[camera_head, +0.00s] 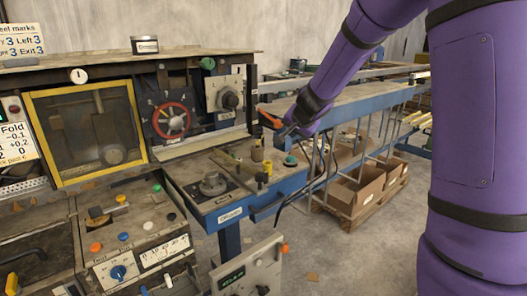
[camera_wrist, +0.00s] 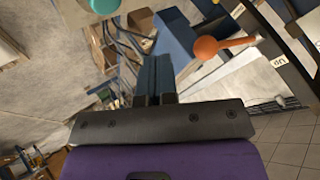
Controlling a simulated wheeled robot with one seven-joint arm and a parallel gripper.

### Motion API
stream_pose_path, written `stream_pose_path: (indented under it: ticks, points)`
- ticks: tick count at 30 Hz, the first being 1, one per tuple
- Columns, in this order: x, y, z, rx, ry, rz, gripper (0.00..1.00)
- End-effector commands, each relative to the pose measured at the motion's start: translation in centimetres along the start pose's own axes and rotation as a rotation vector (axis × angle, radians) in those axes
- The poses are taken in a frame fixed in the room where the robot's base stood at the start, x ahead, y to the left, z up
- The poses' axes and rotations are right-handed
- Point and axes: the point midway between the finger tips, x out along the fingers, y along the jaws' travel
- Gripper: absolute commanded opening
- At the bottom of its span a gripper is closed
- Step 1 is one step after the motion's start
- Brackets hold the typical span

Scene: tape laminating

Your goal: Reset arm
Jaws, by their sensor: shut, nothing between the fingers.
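My purple arm comes in from the upper right in the head view, with my gripper (camera_head: 275,122) in the air in front of the machine's right side, above the small work table. In the wrist view my gripper (camera_wrist: 155,62) shows with its dark fingers together and nothing between them. An orange ball knob on a lever (camera_wrist: 206,47) is to the right of the fingers in the wrist view, apart from them as far as I can tell. A teal knob (camera_wrist: 104,5) is at the upper left edge of that view.
The machine has a red handwheel (camera_head: 171,120), a yellow-framed window (camera_head: 88,130) and a control panel (camera_head: 140,260) with knobs. The small table (camera_head: 225,200) carries tools and a round dial. Cardboard boxes (camera_head: 357,190) stand at right under a blue conveyor frame (camera_head: 365,103). Some floor is clear.

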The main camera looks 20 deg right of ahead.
Motion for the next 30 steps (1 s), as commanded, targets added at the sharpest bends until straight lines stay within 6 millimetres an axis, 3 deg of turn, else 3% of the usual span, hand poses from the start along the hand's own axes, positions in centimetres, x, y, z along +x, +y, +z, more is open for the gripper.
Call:
stream_pose_path:
  ticks: [5, 8, 14, 19, 23, 30]
  points:
    - [-0.4, -0.2, 0.1, -0.008, -0.004, -0.007, 0.0]
    - [-2.1, -0.9, 0.5, -0.038, -0.021, -0.035, 0.0]
    - [-9.1, -2.6, 3.0, -0.178, -0.102, -0.125, 0.0]
    - [-15.3, -2.5, 5.9, -0.32, -0.179, -0.17, 0.0]
    - [-19.8, -1.3, 8.2, -0.43, -0.231, -0.179, 0.0]
    - [-27.0, 2.8, 12.3, -0.627, -0.305, -0.134, 0.0]
